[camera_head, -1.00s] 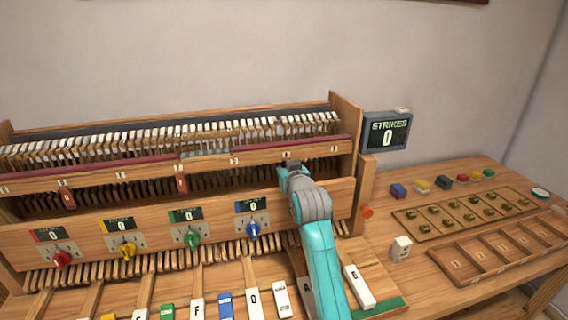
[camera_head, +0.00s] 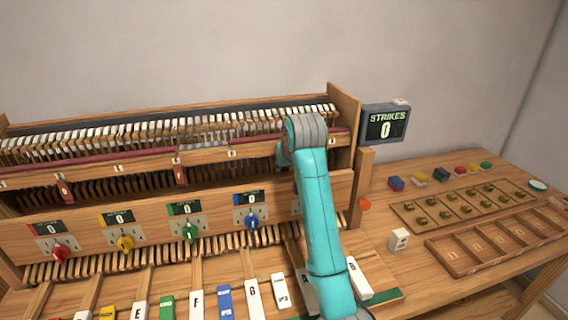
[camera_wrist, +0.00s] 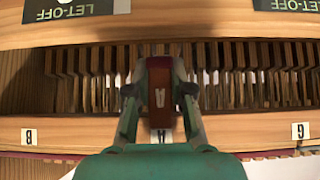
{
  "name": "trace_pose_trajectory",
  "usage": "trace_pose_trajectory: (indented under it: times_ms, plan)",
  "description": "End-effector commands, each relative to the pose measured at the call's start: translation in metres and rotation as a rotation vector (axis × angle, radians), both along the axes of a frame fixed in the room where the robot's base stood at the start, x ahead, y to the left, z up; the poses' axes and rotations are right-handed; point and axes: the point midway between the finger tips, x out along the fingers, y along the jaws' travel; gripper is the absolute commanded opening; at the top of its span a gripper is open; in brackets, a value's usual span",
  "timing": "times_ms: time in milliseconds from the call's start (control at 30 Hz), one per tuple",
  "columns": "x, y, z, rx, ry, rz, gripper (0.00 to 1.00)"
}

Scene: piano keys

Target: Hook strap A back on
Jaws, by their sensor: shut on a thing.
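My gripper (camera_wrist: 159,85) is shut on strap A (camera_wrist: 160,98), a short red-brown strap with a pale letter, upside down in the wrist view. The strap's end meets or overlaps the wooden rail (camera_wrist: 80,132) at the rail's own A tag (camera_wrist: 161,137); I cannot tell whether it is hooked. In the head view the strap and my fingertips are hidden behind my arm. Two similar straps hang from the rail, one at far left (camera_head: 65,189) and one near the middle (camera_head: 180,174).
Below the rail is a wooden panel (camera_head: 90,228) with small displays and coloured knobs. A STRIKES screen (camera_head: 386,124) reading 0 stands at right. The right table holds coloured blocks (camera_head: 397,183), a white block (camera_head: 399,239) and an empty compartment tray (camera_head: 463,261).

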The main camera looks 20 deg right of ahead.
Motion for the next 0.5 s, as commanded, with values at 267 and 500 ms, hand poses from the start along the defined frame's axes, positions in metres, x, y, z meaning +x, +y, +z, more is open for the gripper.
trace_pose_trajectory:
  times_ms: [267,500]
  plan:
    - [-0.0017,0.0,0.0005,0.0,0.051,0.0,0.0]
    - [-0.0021,0.0,0.0,0.0,0.056,0.0,0.0]
